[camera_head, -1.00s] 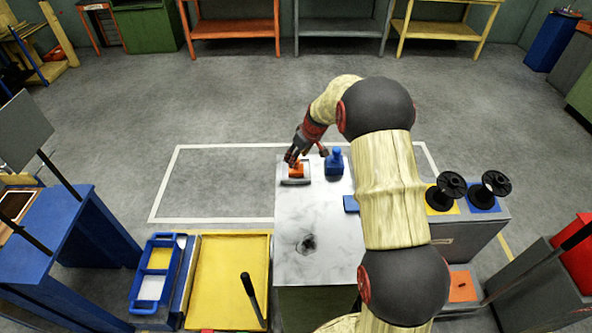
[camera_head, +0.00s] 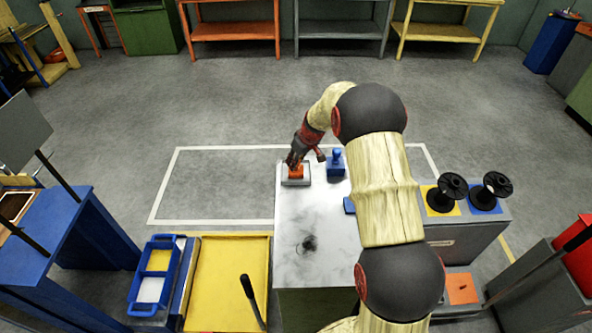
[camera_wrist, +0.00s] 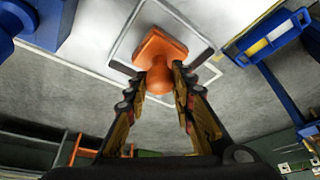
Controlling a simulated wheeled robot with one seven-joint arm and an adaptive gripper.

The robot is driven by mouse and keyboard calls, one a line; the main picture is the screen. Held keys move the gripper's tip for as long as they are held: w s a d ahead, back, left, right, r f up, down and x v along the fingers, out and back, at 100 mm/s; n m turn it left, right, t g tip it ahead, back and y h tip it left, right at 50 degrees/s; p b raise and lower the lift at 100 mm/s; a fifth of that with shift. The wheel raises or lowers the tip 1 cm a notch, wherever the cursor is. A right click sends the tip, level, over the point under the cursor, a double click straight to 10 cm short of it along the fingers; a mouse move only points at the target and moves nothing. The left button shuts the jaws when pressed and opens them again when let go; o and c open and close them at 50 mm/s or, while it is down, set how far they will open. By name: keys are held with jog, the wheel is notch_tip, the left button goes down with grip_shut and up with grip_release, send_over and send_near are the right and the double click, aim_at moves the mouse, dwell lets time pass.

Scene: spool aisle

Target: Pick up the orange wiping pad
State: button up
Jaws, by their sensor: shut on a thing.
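The orange wiping pad (camera_head: 296,171) is at the far left corner of the white marbled table (camera_head: 325,215), on a grey-edged holder (camera_head: 296,182). In the wrist view the pad (camera_wrist: 158,48) shows a flat square body and a rounded knob. My gripper (camera_head: 295,160) is over the pad from above. In the wrist view my gripper (camera_wrist: 165,82) has its two fingers closed on either side of the knob. Whether the pad is clear of its holder cannot be told.
A small blue block (camera_head: 349,205) lies at the table's right edge. A yellow tray (camera_head: 205,305) and blue caddy (camera_head: 135,292) are at left.

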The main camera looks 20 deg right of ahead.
grip_shut()
jog(key=shift+r, duration=0.1)
jog(key=shift+r, duration=0.2)
notch_tip(320, 180, up, 3)
jog(key=shift+s+d+r+p, duration=0.15)
jog(key=shift+r+p, duration=0.05)
jog(key=shift+p, duration=0.55)
jog(key=s+d+r+p, duration=0.2)
jog(key=s+d+r, duration=0.3)
jog(key=s+r, duration=0.4)
jog(key=shift+s+d, duration=0.15)
jog(key=shift+s, duration=1.65)
